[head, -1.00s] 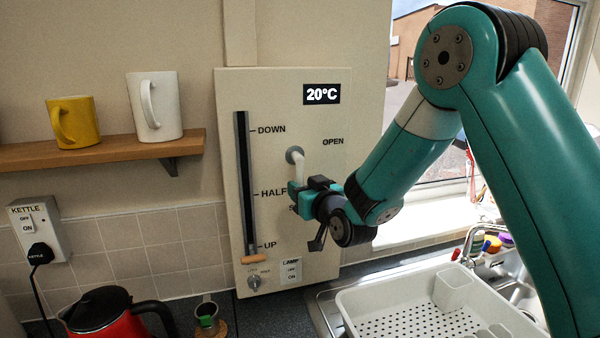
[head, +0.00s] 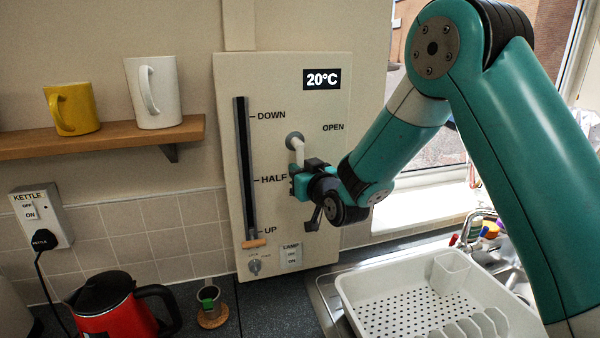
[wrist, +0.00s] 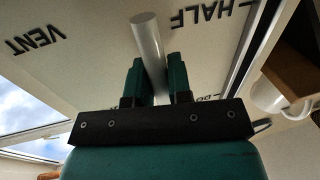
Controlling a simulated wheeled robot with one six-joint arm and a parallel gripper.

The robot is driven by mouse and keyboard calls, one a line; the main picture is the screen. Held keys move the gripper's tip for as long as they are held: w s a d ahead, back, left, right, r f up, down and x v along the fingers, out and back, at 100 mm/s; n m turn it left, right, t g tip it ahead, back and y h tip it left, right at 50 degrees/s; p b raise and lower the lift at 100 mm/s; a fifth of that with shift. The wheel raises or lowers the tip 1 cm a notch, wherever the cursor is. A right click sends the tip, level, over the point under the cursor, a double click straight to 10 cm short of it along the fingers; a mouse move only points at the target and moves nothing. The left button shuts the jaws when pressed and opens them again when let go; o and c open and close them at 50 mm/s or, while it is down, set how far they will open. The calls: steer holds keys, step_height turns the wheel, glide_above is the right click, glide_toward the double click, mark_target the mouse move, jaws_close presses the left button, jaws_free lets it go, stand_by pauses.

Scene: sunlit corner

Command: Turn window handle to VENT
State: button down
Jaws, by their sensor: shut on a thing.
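The window handle (head: 299,153) is a white lever on a round grey pivot, on the cream wall panel (head: 318,105). It points down from the pivot, leaning slightly to the right. My gripper (head: 298,182) is shut on its lower part. In the wrist view, the handle's pale rod (wrist: 147,42) stands between the two teal fingers of my gripper (wrist: 152,75). The VENT label (wrist: 33,40) shows at the left of the wrist view, away from the handle. The OPEN label (head: 333,127) is right of the pivot in the head view. My gripper hides the panel just below the handle.
A slider (head: 254,243) sits at UP on the panel's left, above a small knob (head: 254,266) and a lamp switch (head: 291,256). A white dish rack (head: 400,285) stands at lower right, a red kettle (head: 105,312) at lower left. Mugs stand on the shelf (head: 100,137).

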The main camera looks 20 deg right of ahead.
steer(key=shift+d+f+b, duration=0.1)
steer(key=shift+b, duration=0.2)
steer(key=shift+d+f+n+b, duration=0.1)
steer(key=shift+d+n+b, duration=0.2)
steer(key=shift+n+b, duration=0.6)
steer(key=shift+d+r+n+g+h+b, duration=0.3)
steer(key=shift+d+n+b, duration=0.25)
steer(key=shift+n+b, duration=0.7)
steer(key=shift+d+r+n+g+h+b, duration=0.15)
steer(key=shift+d+r+n+b, duration=0.5)
steer(key=shift+b, duration=1.05)
steer(key=shift+d+r+n+g+h+b, duration=0.2)
steer(key=shift+d+n+b, duration=0.25)
steer(key=shift+n+b, duration=0.9)
steer(key=c, duration=1.1)
jaws_free()
